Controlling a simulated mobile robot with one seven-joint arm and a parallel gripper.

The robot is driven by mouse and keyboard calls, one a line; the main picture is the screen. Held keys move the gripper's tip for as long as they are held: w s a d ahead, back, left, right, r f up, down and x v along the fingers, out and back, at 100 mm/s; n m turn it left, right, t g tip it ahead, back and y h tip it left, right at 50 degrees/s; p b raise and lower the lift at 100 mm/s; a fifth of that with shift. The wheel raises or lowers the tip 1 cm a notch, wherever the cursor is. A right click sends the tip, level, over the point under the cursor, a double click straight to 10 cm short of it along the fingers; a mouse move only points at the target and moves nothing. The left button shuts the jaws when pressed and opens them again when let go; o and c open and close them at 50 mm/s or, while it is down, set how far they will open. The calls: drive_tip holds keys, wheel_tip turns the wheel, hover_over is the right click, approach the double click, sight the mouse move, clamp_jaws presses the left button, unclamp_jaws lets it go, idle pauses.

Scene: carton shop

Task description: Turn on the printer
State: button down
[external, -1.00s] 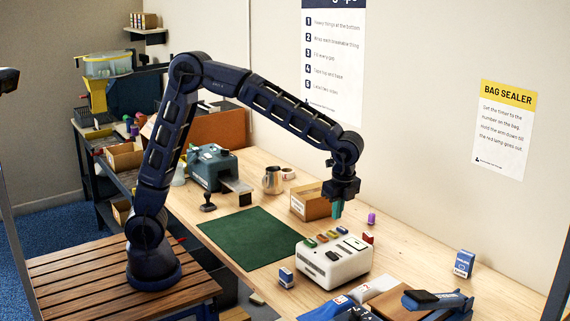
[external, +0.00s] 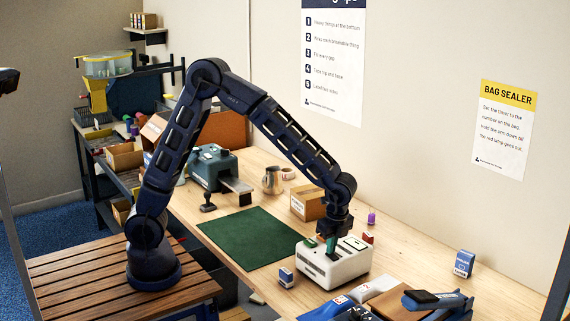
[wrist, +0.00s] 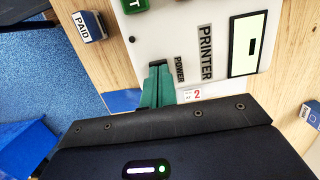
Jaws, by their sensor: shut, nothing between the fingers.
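The printer (external: 345,268) is a white box on the bench. In the wrist view, its top (wrist: 150,30) carries the words PRINTER (wrist: 205,53) and POWER (wrist: 179,69), with a framed panel (wrist: 248,45) at right. My gripper (external: 331,243) is over the printer's top. In the wrist view, its green fingers (wrist: 157,78) are shut and empty, with their tips beside the POWER label. A small dark part shows at the tips; the power switch is mostly hidden, and I cannot tell whether they touch it.
A PAID box (wrist: 88,25) stands left of the printer in the wrist view. A cardboard box (external: 308,203) and a purple item (external: 371,217) stand behind it. A blue bag sealer (external: 440,300) is at front right. The green mat (external: 243,238) is bare.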

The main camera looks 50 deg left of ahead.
sight(333, 255)
drive_tip(key=shift+f, duration=0.1)
idle(0.3)
drive_tip(key=shift+a+f+h, duration=0.25)
drive_tip(key=shift+a+h, duration=0.1)
drive_tip(key=shift+h, duration=0.15)
drive_tip(key=shift+s+f, duration=0.1)
drive_tip(key=shift+f, duration=0.05)
drive_tip(key=shift+d, duration=0.15)
drive_tip(key=shift+s+d, duration=0.15)
drive_tip(key=shift+d, duration=0.6)
wheel_tip(333, 255, up, 15)
drive_tip(key=shift+w+f, duration=0.15)
drive_tip(key=shift+w, duration=0.1)
